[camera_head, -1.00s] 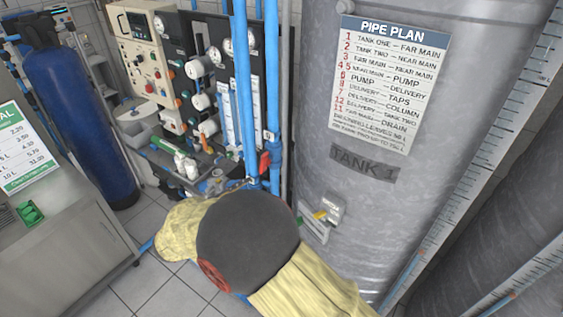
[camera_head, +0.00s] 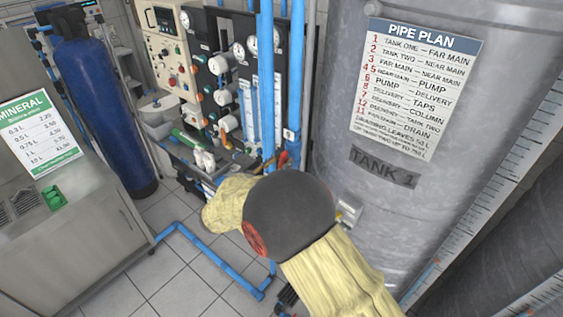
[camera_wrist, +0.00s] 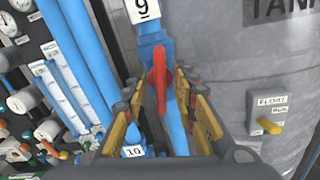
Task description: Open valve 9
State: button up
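Valve 9 is on a blue pipe beside the grey tank. Its red handle (camera_wrist: 158,76) shows in the middle of the wrist view, lying roughly along the pipe, below a white label "9" (camera_wrist: 143,10). In the head view the red handle (camera_head: 283,158) is a small spot just above my arm. My gripper (camera_wrist: 160,100) is open, with one yellow-orange finger on each side of the handle and pipe. Gaps show between the fingers and the handle, and I see no contact.
A blue fitting labelled 10 (camera_wrist: 134,151) is near the left finger. A float box (camera_wrist: 266,115) with a yellow lever is on Tank 1 (camera_head: 345,120) at right. Gauges and flow tubes fill the panel (camera_head: 215,85) at left. A blue pipe (camera_head: 205,258) runs along the floor.

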jog(key=shift+w+d, duration=0.2)
jog(key=shift+w, duration=0.05)
jog(key=shift+c, duration=0.5)
grip_shut()
